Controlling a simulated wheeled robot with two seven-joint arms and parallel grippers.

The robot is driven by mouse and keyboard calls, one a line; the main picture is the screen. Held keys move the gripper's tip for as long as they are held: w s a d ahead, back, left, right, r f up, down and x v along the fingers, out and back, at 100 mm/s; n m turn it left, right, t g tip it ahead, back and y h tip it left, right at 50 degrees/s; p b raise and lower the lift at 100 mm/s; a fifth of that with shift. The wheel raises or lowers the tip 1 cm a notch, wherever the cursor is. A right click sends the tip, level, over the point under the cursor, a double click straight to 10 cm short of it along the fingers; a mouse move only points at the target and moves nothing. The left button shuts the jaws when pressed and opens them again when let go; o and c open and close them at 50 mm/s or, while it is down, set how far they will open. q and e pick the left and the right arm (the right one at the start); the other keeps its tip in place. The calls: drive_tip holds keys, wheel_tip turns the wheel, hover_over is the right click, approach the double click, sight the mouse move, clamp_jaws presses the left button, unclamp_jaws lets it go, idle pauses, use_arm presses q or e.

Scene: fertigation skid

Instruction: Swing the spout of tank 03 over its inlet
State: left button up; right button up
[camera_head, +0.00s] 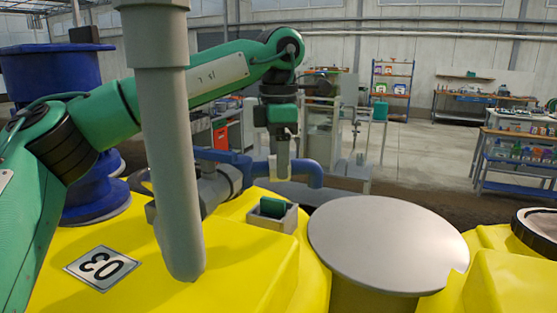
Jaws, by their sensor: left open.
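The yellow tank (235,265) fills the lower left and carries a tag reading 03 (101,268), upside down to me. A blue bent pipe (312,168) shows behind its far edge; I cannot tell whether it is the spout. A small grey square box (262,221) with a green block (272,207) in it sits on the tank's far right corner. I cannot make out the inlet for certain. My left gripper (283,172) points down above and beyond the box, near the blue pipe. It is open, and I cannot see contact. My right gripper is not in view.
A thick grey upright pipe (168,150) stands close in front, hiding part of my left arm. A round grey plate (385,240) lies right of the box. A blue flanged column (60,90) stands left. Shelves (390,85) and open floor lie far behind.

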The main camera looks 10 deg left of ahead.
use_arm(q)
drive_tip(key=shift+f, duration=0.75)
drive_tip(key=shift+w+f, duration=0.1)
drive_tip(key=shift+f, duration=0.1)
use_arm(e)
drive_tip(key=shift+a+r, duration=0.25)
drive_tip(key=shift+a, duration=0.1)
use_arm(q)
drive_tip(key=shift+c, duration=0.4)
